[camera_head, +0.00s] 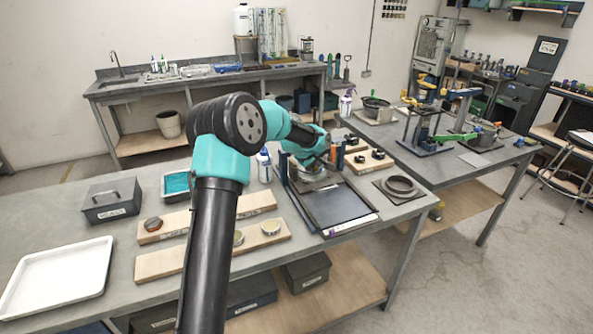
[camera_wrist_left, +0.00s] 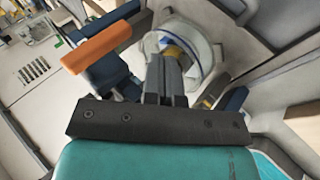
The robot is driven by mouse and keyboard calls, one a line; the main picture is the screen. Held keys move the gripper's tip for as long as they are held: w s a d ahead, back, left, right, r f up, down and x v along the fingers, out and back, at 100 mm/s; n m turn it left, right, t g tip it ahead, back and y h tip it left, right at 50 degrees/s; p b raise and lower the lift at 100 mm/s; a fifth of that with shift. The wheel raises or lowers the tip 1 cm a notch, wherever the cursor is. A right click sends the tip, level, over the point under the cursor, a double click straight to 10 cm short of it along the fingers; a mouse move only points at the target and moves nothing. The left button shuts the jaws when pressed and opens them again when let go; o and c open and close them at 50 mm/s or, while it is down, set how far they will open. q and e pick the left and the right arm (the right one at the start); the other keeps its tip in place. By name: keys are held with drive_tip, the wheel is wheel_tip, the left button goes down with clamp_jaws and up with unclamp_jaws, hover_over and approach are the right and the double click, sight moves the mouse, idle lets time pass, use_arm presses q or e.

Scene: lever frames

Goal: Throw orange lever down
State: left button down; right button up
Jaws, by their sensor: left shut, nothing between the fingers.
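The orange lever (camera_wrist_left: 97,48) shows in the left wrist view as an orange bar on top of a dark blue arm. In the head view only a small orange piece (camera_head: 333,153) shows beside a dark upright, partly hidden by my arm. My left gripper (camera_wrist_left: 168,72) is shut and empty, its two dark fingers together. The orange bar is to the left of the fingers and apart from them in the wrist view. In the head view my left gripper is over the lever frame with the dark tray (camera_head: 338,206), its fingertips hard to make out. My right gripper is not in view.
Wooden boards with round lids (camera_head: 270,227) lie left of the frame. A grey box (camera_head: 111,200) and white tray (camera_head: 60,278) are farther left. A dark ring (camera_head: 400,185) lies to the right. A spray bottle (camera_head: 264,165) stands close behind my arm.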

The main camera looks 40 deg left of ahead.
use_arm(q)
drive_tip(key=s+a, duration=0.3)
drive_tip(key=s, duration=0.7)
drive_tip(key=shift+s, duration=0.15)
